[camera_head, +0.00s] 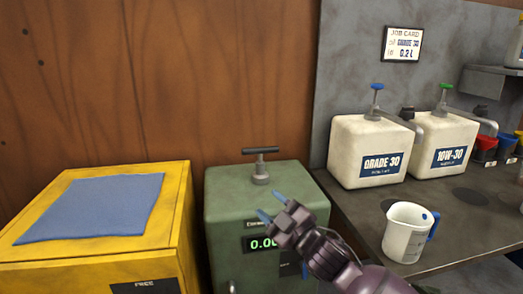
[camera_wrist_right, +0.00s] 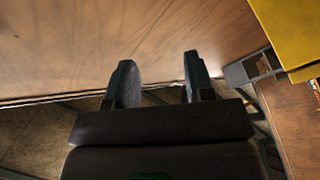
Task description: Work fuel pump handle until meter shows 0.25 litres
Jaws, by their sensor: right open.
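The green fuel pump (camera_head: 225,207) stands at the centre of the head view. Its grey T-shaped handle (camera_head: 260,151) sits upright on a short post on top. The meter display (camera_head: 262,244) on its front shows green digits reading about 0.0, with the last part hidden by my right gripper. My right gripper (camera_head: 274,218) is open and empty, in front of the pump's upper front, lower than the handle. In the right wrist view its two fingers (camera_wrist_right: 156,80) are apart with nothing between them. My left gripper is not in view.
A yellow cabinet (camera_head: 172,229) with a blue cloth (camera_head: 95,207) stands left. On the right bench (camera_head: 359,208) are a GRADE 30 container (camera_head: 350,140), a 10W-30 container (camera_head: 433,160) and a white measuring jug (camera_head: 403,232). A job card (camera_head: 402,44) hangs above. A wooden wall (camera_head: 220,70) is behind.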

